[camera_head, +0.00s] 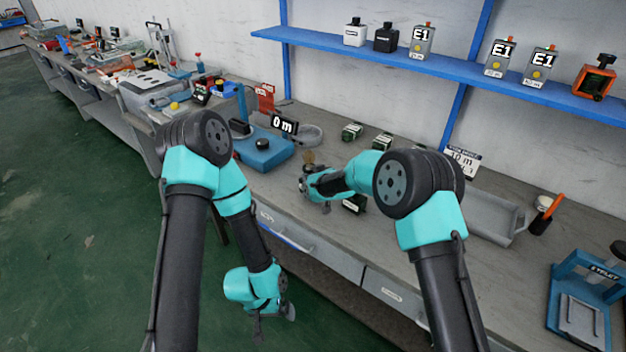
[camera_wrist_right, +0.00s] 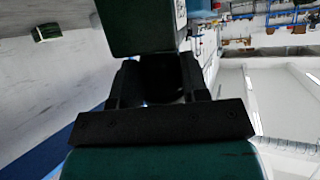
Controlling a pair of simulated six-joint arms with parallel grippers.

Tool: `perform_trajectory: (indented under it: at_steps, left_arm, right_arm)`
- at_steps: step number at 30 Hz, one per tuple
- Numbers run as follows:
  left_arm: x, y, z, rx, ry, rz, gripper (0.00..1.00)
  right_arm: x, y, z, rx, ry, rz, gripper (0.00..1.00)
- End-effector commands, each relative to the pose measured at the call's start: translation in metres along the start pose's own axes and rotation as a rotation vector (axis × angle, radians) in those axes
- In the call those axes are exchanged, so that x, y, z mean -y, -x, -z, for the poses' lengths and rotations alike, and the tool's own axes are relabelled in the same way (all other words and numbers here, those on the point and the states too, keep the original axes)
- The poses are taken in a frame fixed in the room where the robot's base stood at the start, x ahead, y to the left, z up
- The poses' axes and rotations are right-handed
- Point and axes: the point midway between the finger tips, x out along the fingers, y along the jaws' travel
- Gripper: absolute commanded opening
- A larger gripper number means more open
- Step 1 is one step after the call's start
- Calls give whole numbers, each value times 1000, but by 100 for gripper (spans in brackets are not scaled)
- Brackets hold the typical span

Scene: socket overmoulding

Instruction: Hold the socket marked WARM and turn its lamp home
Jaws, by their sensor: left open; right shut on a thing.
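Small dark green blocks with pale labels, which look like the sockets, stand on the bench: one at the back (camera_head: 351,131), one to its right (camera_head: 382,142), and one by the front edge (camera_head: 355,203), partly under my right arm. I cannot read WARM on any. My right gripper (camera_head: 308,190) is low over the bench; in the right wrist view its dark jaws (camera_wrist_right: 160,82) are shut on a green block (camera_wrist_right: 140,25) with a white label at its side. No lamp can be made out clearly. My left gripper (camera_head: 274,320) is open and empty, hanging low before the bench front.
A blue device (camera_head: 264,150) with a "0 m" display (camera_head: 284,124) stands left of my right gripper. A grey tray (camera_head: 490,220) and a blue stand (camera_head: 582,300) are to the right. A blue shelf (camera_head: 380,56) holds several bottles and E1 units. Drawers line the bench front.

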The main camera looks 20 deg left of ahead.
Motion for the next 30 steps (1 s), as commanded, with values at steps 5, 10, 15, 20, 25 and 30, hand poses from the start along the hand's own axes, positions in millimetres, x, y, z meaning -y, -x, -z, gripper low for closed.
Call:
perform_trajectory:
  at_steps: [5,10,15,20,25,30]
  left_arm:
    - [0,0,0,0,0,0,100]
    - [0,0,0,0,0,0,100]
    - [0,0,0,0,0,0,100]
    - [0,0,0,0,0,0,100]
    - [0,0,0,0,0,0,100]
    - [0,0,0,0,0,0,100]
  right_arm:
    - [-4,-5,4,-1,2,0,15]
    - [-6,-10,6,-1,0,-1,15]
    - [-10,-16,9,-1,2,-1,15]
    - [-12,-20,12,-2,1,0,15]
    - [-15,-26,14,-2,1,0,15]
    - [-18,-31,17,-1,1,0,15]
